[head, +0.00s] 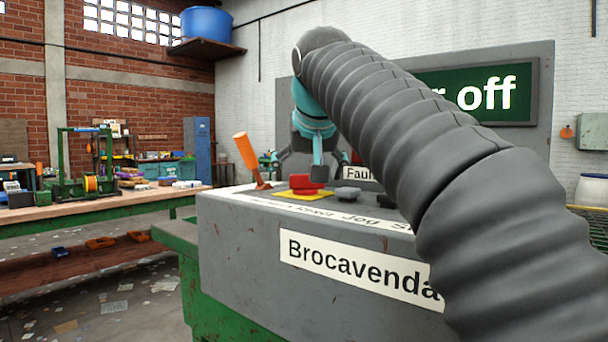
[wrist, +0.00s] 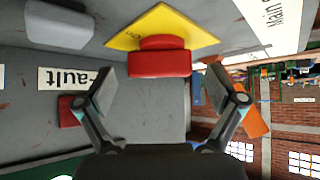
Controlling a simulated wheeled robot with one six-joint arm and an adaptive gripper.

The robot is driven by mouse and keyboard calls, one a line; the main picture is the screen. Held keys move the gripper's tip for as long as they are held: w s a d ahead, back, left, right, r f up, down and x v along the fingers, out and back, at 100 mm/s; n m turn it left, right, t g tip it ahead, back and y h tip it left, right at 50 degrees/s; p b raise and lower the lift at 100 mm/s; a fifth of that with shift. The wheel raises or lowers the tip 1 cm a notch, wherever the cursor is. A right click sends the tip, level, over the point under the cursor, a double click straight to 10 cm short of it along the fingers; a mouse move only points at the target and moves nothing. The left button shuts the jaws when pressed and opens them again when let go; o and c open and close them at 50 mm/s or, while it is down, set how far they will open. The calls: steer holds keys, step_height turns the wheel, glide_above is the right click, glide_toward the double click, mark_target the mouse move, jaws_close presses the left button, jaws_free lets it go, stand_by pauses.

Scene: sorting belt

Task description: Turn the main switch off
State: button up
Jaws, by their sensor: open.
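The main switch (head: 303,184) is a red handle on a yellow plate (head: 290,194), on top of the grey control box (head: 240,232). In the wrist view the red handle (wrist: 160,64) lies across the picture, with the yellow plate (wrist: 190,25) behind it and a small "on" mark beside it. My gripper (head: 300,170) is open above and behind the switch. In the wrist view my gripper (wrist: 160,88) has its fingers apart on either side of the red handle's line, with nothing between them; contact cannot be told.
An orange lever (head: 246,152) stands left of the switch. A grey knob (head: 347,194) sits to its right. A "Fault" label (wrist: 62,78) and a red lamp or button (wrist: 70,110) are close to one finger. A green sign (head: 475,95) reads "off" at its visible end.

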steer(key=shift+w+f, duration=0.3)
steer(key=shift+c, duration=0.3)
